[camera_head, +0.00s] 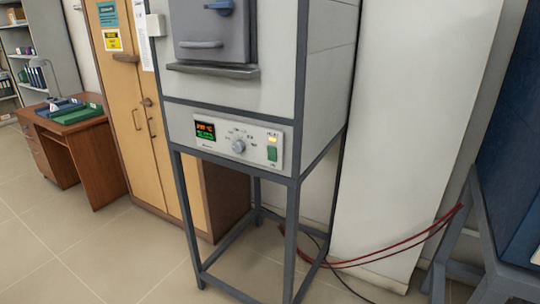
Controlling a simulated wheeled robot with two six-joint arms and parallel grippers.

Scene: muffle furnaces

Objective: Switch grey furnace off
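The grey furnace (281,60) stands on a dark grey metal frame in the middle of the view, its door (211,30) shut. Its control panel (222,151) is on the front below the door. The switch's position is too small to tell. Neither of my grippers is in view.
A blue furnace (515,150) on a grey stand is at the right edge. Red cables (400,246) run low between the stands. A wooden cabinet (135,115) and desk (85,145) stand at the left. The floor (90,255) at front left is clear.

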